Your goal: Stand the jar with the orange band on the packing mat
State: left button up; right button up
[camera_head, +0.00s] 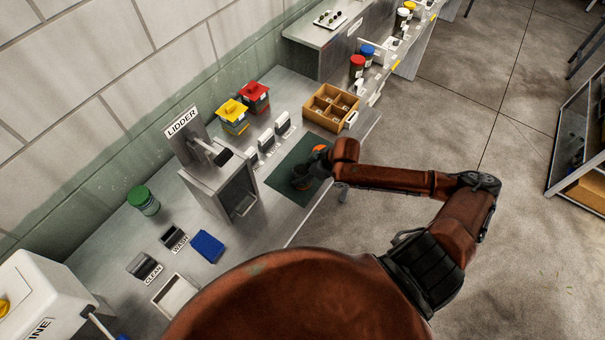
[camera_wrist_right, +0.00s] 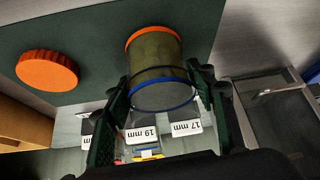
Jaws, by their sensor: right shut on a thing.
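The jar with the orange band (camera_wrist_right: 158,72) is in the right wrist view, a dull olive cylinder with an orange ring at one end and a blue ring at the other. My right gripper (camera_wrist_right: 165,95) is shut on it, with a dark finger on each side. The dark green packing mat (camera_wrist_right: 95,28) lies behind the jar; it also shows in the head view (camera_head: 280,178). My right gripper (camera_head: 302,180) is over the mat there and mostly hides the jar. I cannot tell whether the jar touches the mat. My left gripper is not in view.
An orange ribbed lid (camera_wrist_right: 47,70) lies on the mat beside the jar. The lidder (camera_head: 222,175) stands left of the mat, small labelled gauges (camera_head: 267,142) behind it, and a wooden divided box (camera_head: 331,107) beyond it.

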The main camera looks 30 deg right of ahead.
jog(key=o, duration=1.4)
jog(key=shift+o, duration=0.2)
jog(key=p+v, duration=0.1)
jog(key=v, duration=1.1)
jog(key=shift+a, duration=0.1)
